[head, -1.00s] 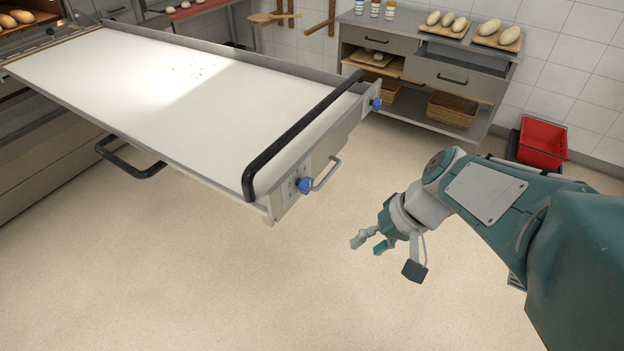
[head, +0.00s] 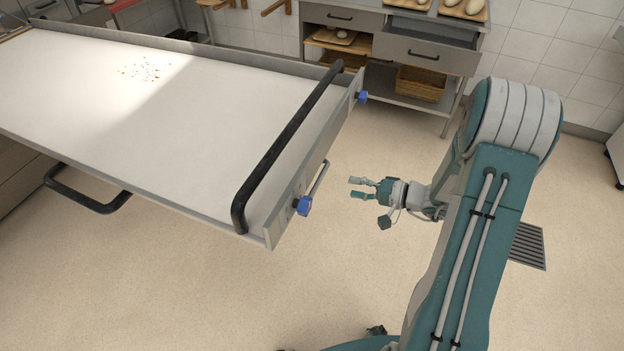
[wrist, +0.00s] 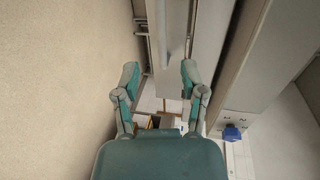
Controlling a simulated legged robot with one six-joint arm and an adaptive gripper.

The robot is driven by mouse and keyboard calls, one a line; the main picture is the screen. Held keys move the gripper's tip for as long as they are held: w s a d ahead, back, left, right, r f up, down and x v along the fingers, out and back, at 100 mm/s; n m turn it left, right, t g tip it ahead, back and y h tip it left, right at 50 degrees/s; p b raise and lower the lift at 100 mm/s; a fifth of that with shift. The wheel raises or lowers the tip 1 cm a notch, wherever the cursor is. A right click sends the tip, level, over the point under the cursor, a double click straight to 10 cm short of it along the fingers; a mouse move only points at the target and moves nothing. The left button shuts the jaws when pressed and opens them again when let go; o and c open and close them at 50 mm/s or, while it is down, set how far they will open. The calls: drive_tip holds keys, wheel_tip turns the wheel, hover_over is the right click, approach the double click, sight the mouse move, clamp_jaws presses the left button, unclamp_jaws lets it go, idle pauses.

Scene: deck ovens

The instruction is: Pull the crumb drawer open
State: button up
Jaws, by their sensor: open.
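The crumb drawer appears to be the shallow grey front (head: 312,170) at the near end of the long white table, though its edges are hard to make out. A thin grey bar handle (head: 318,182) sticks out from it between two blue knobs. My gripper (head: 357,187) is open and empty, to the right of this handle and apart from it in the head view, with its fingers pointing left. In the wrist view my gripper (wrist: 159,70) has its fingers spread, and a grey bar, seemingly the handle (wrist: 161,28), lies ahead between them.
Blue knobs (head: 304,205) sit at the table's end, below a thick black rail (head: 285,150). Another black handle (head: 85,198) sticks out at the table's left side. A workbench (head: 385,48) with drawers and baskets stands behind.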

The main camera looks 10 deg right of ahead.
sight(318, 180)
drive_tip(key=x, duration=1)
drive_tip(key=shift+s+a+r, duration=0.1)
drive_tip(key=shift+s+a, duration=0.1)
drive_tip(key=shift+a, duration=0.05)
drive_tip(key=shift+w, duration=0.3)
drive_tip(key=shift+d, duration=0.15)
drive_tip(key=shift+c, duration=0.6)
drive_tip(key=shift+a, duration=0.2)
clamp_jaws()
